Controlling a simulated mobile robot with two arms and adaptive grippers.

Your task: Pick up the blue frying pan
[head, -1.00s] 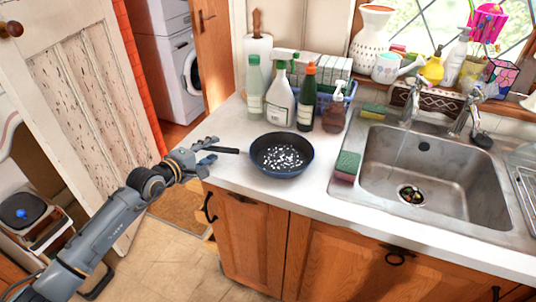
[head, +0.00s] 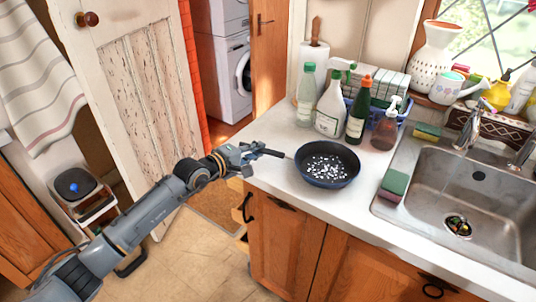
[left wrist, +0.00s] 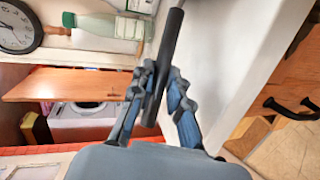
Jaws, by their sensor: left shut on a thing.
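The blue frying pan (head: 328,166) is on the white worktop near its front left corner, with white bits scattered in its dark inside. I see no clear gap under it. In the left wrist view the handle (left wrist: 172,40) runs between the fingers of the left gripper (left wrist: 164,88), and the pan's bowl is out of sight. My right gripper is in neither view.
A green-capped bottle (head: 306,98), a spray bottle (head: 330,108), a dark green bottle (head: 357,122) and a soap pump (head: 384,130) stand behind the pan. A sponge (head: 394,184) lies right of it, beside the sink (head: 425,193).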

